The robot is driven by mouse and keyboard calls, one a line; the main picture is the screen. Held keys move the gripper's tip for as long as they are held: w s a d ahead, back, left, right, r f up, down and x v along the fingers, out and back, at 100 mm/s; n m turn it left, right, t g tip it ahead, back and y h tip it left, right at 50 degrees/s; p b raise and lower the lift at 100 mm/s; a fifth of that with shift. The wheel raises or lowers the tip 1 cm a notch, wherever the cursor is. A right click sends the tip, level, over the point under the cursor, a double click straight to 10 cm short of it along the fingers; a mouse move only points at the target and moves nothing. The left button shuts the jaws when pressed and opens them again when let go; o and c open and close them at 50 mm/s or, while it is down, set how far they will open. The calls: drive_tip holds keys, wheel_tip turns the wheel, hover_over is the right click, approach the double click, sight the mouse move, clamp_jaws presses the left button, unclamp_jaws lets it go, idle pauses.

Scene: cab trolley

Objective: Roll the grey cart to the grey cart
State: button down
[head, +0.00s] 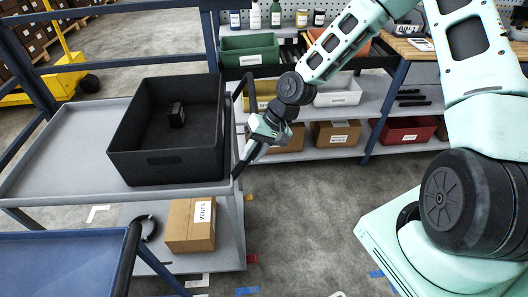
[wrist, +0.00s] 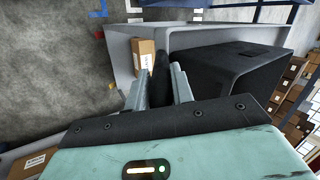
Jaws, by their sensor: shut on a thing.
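A grey cart (head: 62,150) stands at the left in the head view, its near right edge by my gripper. It also shows in the wrist view (wrist: 200,38). A black open bin (head: 165,168) with a small dark object (head: 177,115) inside sits on its top. A cardboard box (head: 191,225) is on its lower shelf. My gripper (head: 246,161) is at the cart's right end, shut on its dark handle bar (wrist: 161,76), which runs between the fingers in the wrist view. I cannot make out a second grey cart for certain.
A shelf rack (head: 340,110) with coloured bins stands behind. A yellow pallet truck (head: 68,70) is at the far left. The concrete floor (head: 305,215) right of the cart is open, with coloured tape marks.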

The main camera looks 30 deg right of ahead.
sight(154, 160)
drive_tip(key=shift+w+a+b, duration=0.65)
drive_tip(key=shift+w+a, duration=0.9)
drive_tip(key=shift+a, duration=2.6)
drive_tip(key=shift+w+a+b, duration=0.65)
drive_tip(key=shift+w+a, duration=0.95)
drive_tip(key=shift+a, duration=2.55)
drive_tip(key=shift+w+a+b, duration=0.65)
drive_tip(key=shift+w+a, duration=0.9)
drive_tip(key=shift+a, duration=2.6)
drive_tip(key=c, duration=1.1)
unclamp_jaws()
drive_tip(key=shift+d+r, duration=0.1)
drive_tip(key=b+v, duration=0.3)
drive_tip(key=v, duration=1.4)
drive_tip(key=s+d+n+g+h, duration=0.1)
drive_tip(key=s+n+h, duration=0.35)
drive_tip(key=s, duration=1.35)
drive_tip(key=s+d+n, duration=0.1)
drive_tip(key=s+d, duration=0.2)
drive_tip(key=s, duration=0.1)
drive_tip(key=s+d+f+n+h, duration=0.1)
drive_tip(key=s+d+n, duration=0.1)
drive_tip(key=s, duration=0.3)
drive_tip(key=s+d+f+n, duration=0.1)
drive_tip(key=s+d, duration=0.2)
drive_tip(key=s, duration=0.2)
drive_tip(key=shift+s+d+f+n, duration=0.1)
drive_tip(key=shift+s+d+n, duration=0.15)
drive_tip(key=shift+d, duration=0.1)
